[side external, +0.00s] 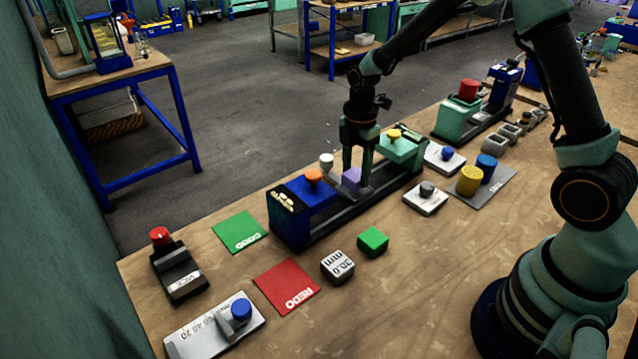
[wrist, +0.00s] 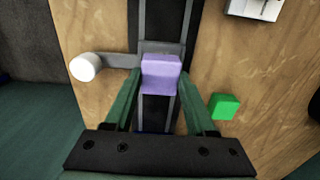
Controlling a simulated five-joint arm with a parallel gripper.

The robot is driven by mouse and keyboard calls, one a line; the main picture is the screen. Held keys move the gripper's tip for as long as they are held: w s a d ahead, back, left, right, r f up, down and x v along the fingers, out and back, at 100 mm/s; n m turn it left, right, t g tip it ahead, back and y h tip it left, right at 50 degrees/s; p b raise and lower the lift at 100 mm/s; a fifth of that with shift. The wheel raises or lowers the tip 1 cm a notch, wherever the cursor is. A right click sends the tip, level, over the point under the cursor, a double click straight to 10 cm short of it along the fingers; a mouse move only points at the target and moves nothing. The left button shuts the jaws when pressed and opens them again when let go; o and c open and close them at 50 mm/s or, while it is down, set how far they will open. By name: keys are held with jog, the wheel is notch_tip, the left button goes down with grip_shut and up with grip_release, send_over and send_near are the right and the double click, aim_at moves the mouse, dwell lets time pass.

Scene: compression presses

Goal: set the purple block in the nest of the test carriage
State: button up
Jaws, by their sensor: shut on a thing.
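The purple block (side external: 352,178) is between the fingers of my gripper (side external: 357,184), over the black rail (side external: 340,215) of the nearer press. In the wrist view the purple block (wrist: 160,75) shows between both fingers of my gripper (wrist: 160,88), which are shut on it. A grey carriage (wrist: 125,61) with a white knob (wrist: 85,67) lies at the block's far edge, across the rail. The white knob also shows in the side view (side external: 326,160). The nest is hidden by the block and fingers; I cannot tell whether the block rests in it.
A blue press part with an orange knob (side external: 313,177) and a green one with a yellow knob (side external: 393,135) flank my gripper. A green block (side external: 373,242), a 30.0 mm block (side external: 337,266) and green (side external: 240,232) and red (side external: 287,287) mats lie in front.

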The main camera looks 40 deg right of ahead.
jog(key=shift+f, duration=0.7)
dwell(0.6)
jog(key=o, duration=1.4)
notch_tip(320, 180, up, 12)
jog(key=s+r+m+t, duration=0.2)
jog(key=s+r+m, duration=0.1)
jog(key=m, duration=0.3)
jog(key=s+a+r+m+t, duration=0.1)
jog(key=s+r+m, duration=0.2)
jog(key=s+m, duration=0.3)
jog(key=s+a+r+m+t, duration=0.1)
jog(key=s+r+m+t, duration=0.1)
jog(key=s+m, duration=0.3)
jog(key=shift+s+a+r+m+t, duration=0.15)
jog(key=shift+r+m, duration=0.1)
jog(key=shift+r, duration=0.05)
jog(key=shift+s+a+r+m+t, duration=0.1)
jog(key=shift+r+m+t, duration=0.05)
jog(key=shift+r+m, duration=0.15)
